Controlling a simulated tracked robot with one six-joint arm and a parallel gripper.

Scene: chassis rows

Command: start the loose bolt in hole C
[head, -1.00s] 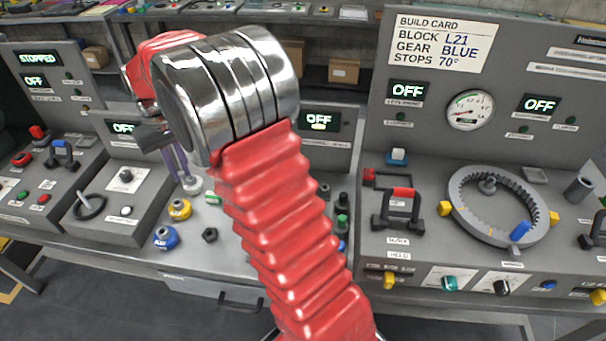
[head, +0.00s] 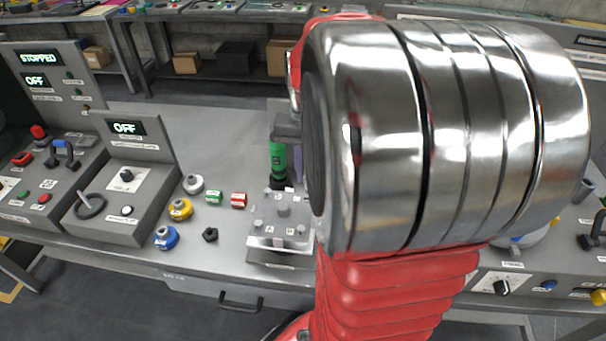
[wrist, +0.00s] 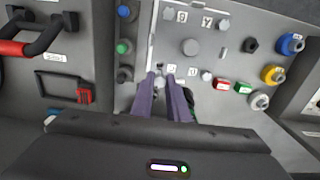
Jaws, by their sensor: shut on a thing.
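A grey metal block (head: 262,241) stands on the bench, and it also shows in the wrist view (wrist: 171,38). Stubby grey fasteners stand near several of its corners, with a larger round boss (wrist: 190,47) in the middle. Small labels sit by the corners. A and B read on the near side in the head view; the far labels are too small to read. My gripper (wrist: 161,76) is shut, its purple fingertips over the block's far-right corner as the head view has it. A small grey piece, seemingly the bolt, shows between the tips. Whether it touches a hole is hidden.
A green and black upright cylinder (head: 278,158) stands close behind the block, beside my fingers. Red (head: 239,199) and green (head: 212,197) small pieces, a black nut (head: 210,234) and blue, yellow and white knobs lie left. A column of knobs (wrist: 123,47) borders the block.

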